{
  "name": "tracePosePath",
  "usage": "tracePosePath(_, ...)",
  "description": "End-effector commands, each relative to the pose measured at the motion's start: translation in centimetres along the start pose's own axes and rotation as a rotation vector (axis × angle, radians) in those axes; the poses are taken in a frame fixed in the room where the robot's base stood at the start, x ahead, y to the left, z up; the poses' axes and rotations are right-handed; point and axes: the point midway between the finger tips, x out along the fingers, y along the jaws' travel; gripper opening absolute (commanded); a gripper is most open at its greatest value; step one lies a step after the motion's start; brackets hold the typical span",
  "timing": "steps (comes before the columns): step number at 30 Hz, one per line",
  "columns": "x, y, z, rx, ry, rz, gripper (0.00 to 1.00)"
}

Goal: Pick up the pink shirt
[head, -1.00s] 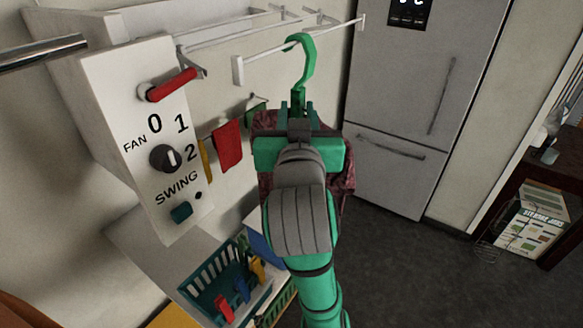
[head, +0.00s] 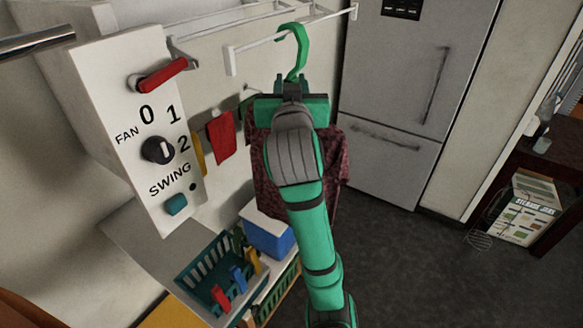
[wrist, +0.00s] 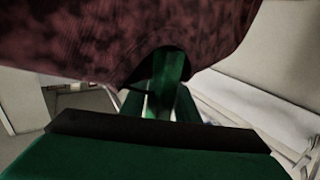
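The shirt (head: 328,165), a dark mottled reddish pink, hangs on a green hanger (head: 300,50). The hanger's hook is over the front bar of the white rack. My gripper (head: 292,82) is at the hanger's neck, just below the hook and in front of the shirt's top. In the wrist view, the shirt (wrist: 110,35) fills the top, and the green hanger stem (wrist: 172,65) comes out of its collar towards the fingers (wrist: 158,105). I cannot tell whether the fingers press on the stem. My arm hides part of the shirt.
The white rack bar (head: 320,30) runs above. A fan switch panel (head: 150,140) stands at left. Smaller red cloth (head: 221,137) hangs behind. Below are a green basket (head: 205,270) and a blue box (head: 268,236). A fridge (head: 400,110) stands at right, with bare floor before it.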

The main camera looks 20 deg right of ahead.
Motion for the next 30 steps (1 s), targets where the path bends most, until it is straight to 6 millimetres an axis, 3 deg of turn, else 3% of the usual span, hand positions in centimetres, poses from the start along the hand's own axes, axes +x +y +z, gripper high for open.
tracePosePath(4, 0.0, 0.0, 0.0, 0.000, 0.000, 0.000, 0.26)
tracePosePath(7, 0.0, 0.0, 0.0, 0.000, 0.000, 0.000, 0.02)
tracePosePath(8, 0.0, 0.0, 0.0, 0.000, 0.000, 0.000, 0.00)
tracePosePath(22, 0.0, 0.1, -0.2, 0.000, -0.003, 0.001, 0.00)
tracePosePath(30, 0.0, -0.1, -2.9, 0.000, 0.002, -0.001, 0.00)
